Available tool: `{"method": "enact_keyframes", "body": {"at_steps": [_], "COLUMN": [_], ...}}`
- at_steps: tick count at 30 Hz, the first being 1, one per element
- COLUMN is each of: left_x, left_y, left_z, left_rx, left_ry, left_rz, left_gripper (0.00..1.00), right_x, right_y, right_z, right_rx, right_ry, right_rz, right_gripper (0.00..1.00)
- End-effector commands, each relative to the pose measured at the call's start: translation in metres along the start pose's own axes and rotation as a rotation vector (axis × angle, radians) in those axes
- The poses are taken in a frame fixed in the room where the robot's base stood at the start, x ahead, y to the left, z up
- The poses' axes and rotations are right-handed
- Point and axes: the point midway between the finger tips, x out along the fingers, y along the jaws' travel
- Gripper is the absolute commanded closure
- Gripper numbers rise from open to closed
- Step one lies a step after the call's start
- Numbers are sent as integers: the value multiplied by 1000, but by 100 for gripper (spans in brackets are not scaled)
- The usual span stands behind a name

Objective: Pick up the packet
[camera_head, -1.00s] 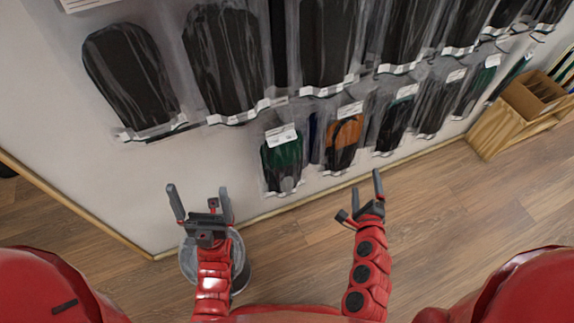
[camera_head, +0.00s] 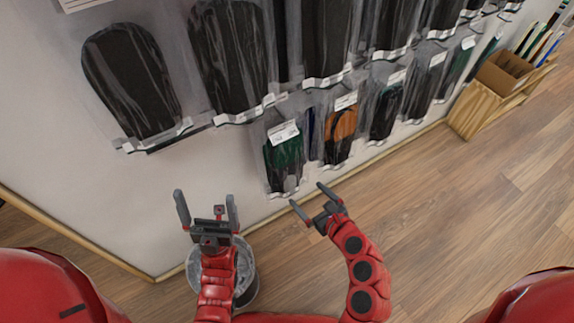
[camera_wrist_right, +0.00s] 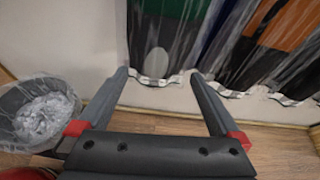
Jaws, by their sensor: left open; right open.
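Packets hang in rows on the wall. My right gripper (camera_head: 309,194) is open and empty, just below and in front of these two packets. In the right wrist view, the lower end of the green packet (camera_wrist_right: 165,45) shows beyond and between the open fingers, apart from them; the orange packet (camera_wrist_right: 275,45) is to the right. My left gripper (camera_head: 205,200) is open and empty, left of the green packet.
A bin with a clear liner (camera_head: 242,275) stands on the floor below my left gripper; it also shows in the right wrist view (camera_wrist_right: 40,115). A wooden box (camera_head: 490,95) stands by the wall at right. The wooden floor (camera_head: 450,220) is clear there.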

Motion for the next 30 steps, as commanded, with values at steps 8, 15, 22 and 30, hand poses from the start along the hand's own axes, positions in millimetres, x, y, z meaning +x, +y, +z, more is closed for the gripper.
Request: {"method": "enact_keyframes", "body": {"at_steps": [8,15,22,30], "left_x": [-6,-16,-21,-20], "left_y": [0,1,1,1], "left_z": [1,3,4,4], "left_rx": [0,0,0,0], "left_ry": [0,0,0,0], "left_rz": [0,0,0,0], "left_gripper": [0,0,0,0], "right_x": [41,68,94,94], "right_y": [0,3,2,2], "right_z": [0,-3,-2,-2], "right_rx": [0,-6,-1,1], "right_ry": [-1,0,1,1], "right_rz": [1,2,-1,-2], "right_gripper": [0,0,0,5]}}
